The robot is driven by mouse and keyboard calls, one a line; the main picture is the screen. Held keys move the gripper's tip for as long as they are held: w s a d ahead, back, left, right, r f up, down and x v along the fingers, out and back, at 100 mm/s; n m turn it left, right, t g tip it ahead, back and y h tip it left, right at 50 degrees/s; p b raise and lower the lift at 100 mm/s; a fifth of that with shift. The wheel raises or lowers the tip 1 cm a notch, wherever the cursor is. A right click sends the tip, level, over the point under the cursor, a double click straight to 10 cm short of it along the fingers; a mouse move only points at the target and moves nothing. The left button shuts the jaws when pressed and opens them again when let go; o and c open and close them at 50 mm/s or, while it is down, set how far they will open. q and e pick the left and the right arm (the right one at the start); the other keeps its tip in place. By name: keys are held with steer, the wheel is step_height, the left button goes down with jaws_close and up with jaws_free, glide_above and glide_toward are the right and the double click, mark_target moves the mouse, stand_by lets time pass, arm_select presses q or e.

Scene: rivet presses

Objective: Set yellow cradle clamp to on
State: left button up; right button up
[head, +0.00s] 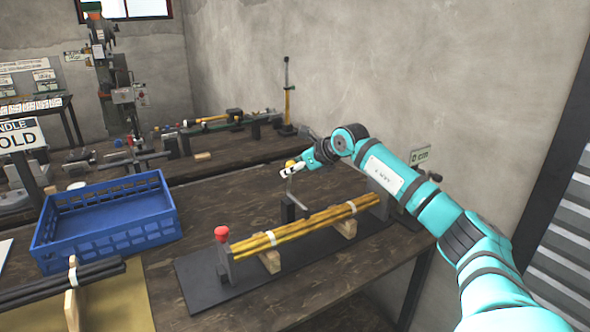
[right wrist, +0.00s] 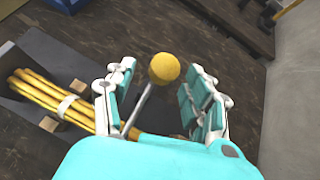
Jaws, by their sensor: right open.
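The yellow cradle clamp shows as a grey lever with a yellow ball knob (right wrist: 164,68), seen between the fingers in the right wrist view. The knob (head: 290,163) is partly hidden by my gripper in the head view. The lever stands up beside a bundle of yellow rods (head: 300,227), tied with white bands in a dark cradle (head: 208,287). My right gripper (head: 290,171) is open, with one finger on each side of the lever. I cannot tell whether either finger touches it. My left gripper is not in view.
A red knob (head: 222,233) tops the cradle's near end post. A blue crate (head: 108,240) stands to the left on the wooden table (head: 160,285). Dark rods (head: 60,288) lie at lower left. The wall (head: 480,80) is close behind my right arm.

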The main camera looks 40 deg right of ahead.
steer(key=v, duration=1.1)
steer(key=shift+s, duration=0.15)
